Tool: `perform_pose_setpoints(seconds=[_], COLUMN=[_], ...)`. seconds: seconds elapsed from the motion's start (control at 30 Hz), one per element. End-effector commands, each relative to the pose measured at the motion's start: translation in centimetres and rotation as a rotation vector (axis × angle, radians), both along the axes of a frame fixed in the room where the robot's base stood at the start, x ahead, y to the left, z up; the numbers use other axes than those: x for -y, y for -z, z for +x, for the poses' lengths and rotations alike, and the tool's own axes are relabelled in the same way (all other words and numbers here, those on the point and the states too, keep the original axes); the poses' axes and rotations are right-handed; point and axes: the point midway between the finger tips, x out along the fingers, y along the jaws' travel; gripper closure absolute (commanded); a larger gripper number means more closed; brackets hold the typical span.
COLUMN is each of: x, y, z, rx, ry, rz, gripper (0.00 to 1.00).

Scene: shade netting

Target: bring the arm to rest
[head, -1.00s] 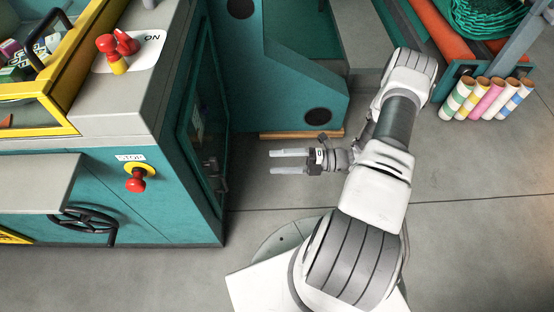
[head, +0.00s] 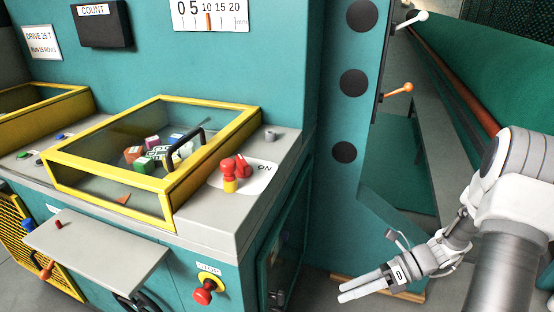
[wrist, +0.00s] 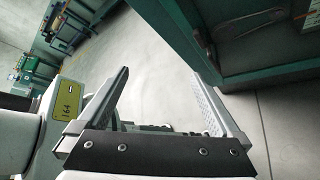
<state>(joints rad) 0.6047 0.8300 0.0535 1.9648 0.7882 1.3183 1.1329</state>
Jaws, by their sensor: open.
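My gripper (head: 362,290) is at the lower right in the head view, in front of the teal machine's narrow right side, pointing left. Its two fingers are apart with nothing between them. In the wrist view my gripper (wrist: 165,95) also shows two spread fingers with only grey floor between them. My white and grey arm comes in from the right edge of the head view. The gripper touches nothing that I can see.
The teal machine has a yellow-framed clear cover (head: 150,155), a red ON lever (head: 236,172), a red STOP button (head: 204,291) and a grey shelf (head: 95,250). An orange-knobbed lever (head: 400,90) sits above my gripper. Grey floor (wrist: 155,50) is open beyond the fingers.

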Motion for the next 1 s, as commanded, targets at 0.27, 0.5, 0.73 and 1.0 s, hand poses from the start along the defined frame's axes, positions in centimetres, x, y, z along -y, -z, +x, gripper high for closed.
perform_pose_setpoints(seconds=[0.27,0.5,0.73,1.0], x=[-1.3,-2.2,-2.9,-3.3], y=[-6.3,-11.0,-14.9,-19.1], z=[-1.4,-3.3,-5.3,-7.9], rx=[0.342,0.624,0.884,1.171], ry=[-0.336,-0.638,-0.94,-1.304], rz=[-0.21,-0.366,-0.505,-0.666], gripper=[0.0,0.0,0.0,0.0])
